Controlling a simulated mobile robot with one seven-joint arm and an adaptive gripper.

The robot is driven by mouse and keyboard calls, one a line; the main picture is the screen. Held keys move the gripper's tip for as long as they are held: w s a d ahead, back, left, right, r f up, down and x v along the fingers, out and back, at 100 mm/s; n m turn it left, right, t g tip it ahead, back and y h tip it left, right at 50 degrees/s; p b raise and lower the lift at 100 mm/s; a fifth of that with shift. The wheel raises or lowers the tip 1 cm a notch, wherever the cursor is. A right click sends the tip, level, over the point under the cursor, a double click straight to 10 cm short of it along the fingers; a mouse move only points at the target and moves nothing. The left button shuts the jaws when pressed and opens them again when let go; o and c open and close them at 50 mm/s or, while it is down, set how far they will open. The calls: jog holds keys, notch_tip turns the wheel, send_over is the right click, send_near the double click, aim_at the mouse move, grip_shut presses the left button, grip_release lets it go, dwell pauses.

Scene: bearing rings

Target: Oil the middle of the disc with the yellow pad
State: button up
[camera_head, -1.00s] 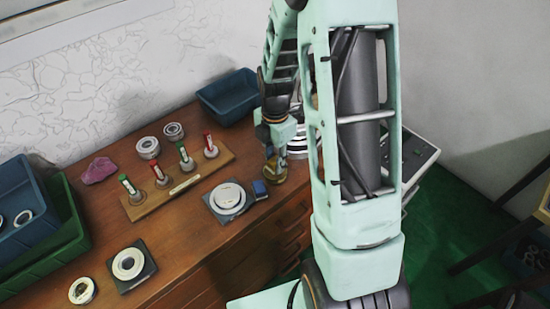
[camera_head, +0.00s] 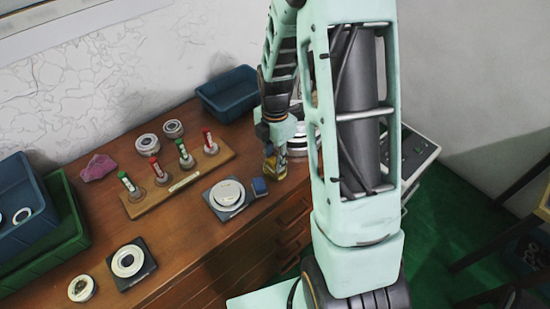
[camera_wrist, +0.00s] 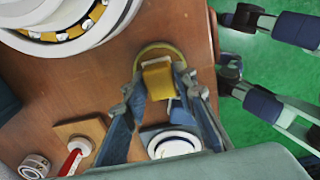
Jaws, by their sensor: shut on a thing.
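My gripper (camera_wrist: 160,82) is shut on the yellow pad (camera_wrist: 158,82), held between its fingertips in the wrist view. In the head view my gripper (camera_head: 272,158) is over the back right of the desk, with the pad's yellow (camera_head: 274,168) at its tip. A round yellowish dish rim (camera_wrist: 160,48) shows just past the pad; I cannot tell whether the pad touches it. A pale disc (camera_head: 227,192) lies on a dark square plate, left of and apart from my gripper. Another pale disc (camera_head: 128,261) lies on a similar plate at the front left.
A wooden stand (camera_head: 180,186) holds several red- and green-marked pegs. Bearing rings (camera_head: 148,147) lie behind it. A large bearing (camera_wrist: 75,38) is near my gripper. A blue bin (camera_head: 228,94) stands at the back.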

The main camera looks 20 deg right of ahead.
aim_at(275, 159)
jog(key=shift+f+b, duration=0.4)
jog(key=shift+f, duration=0.1)
dwell(1.2)
jog(key=shift+r+p, duration=2.7)
jog(key=shift+r, duration=0.9)
jog(key=m, duration=0.1)
jog(key=r+m, duration=0.1)
jog(key=m, duration=0.1)
jog(key=a+r+m, duration=0.1)
jog(key=m, duration=0.1)
jog(key=shift+w+p, duration=0.15)
jog(key=shift+p, duration=0.2)
jog(key=m, duration=0.2)
jog(key=r+m, duration=0.1)
jog(key=m, duration=0.1)
jog(key=a+m, duration=0.1)
jog(key=m, duration=0.1)
jog(key=shift+w+r+p, duration=0.15)
jog(key=shift+r+p, duration=0.2)
jog(key=shift+r, duration=0.05)
jog(key=r+m, duration=0.1)
jog(key=m, duration=0.2)
jog(key=a+r+m+p, duration=0.1)
jog(key=m, duration=0.3)
jog(key=r+m, duration=0.1)
jog(key=m, duration=0.3)
jog(key=shift+w+a+r, duration=0.15)
jog(key=shift+a+r, duration=0.1)
jog(key=shift+a, duration=0.05)
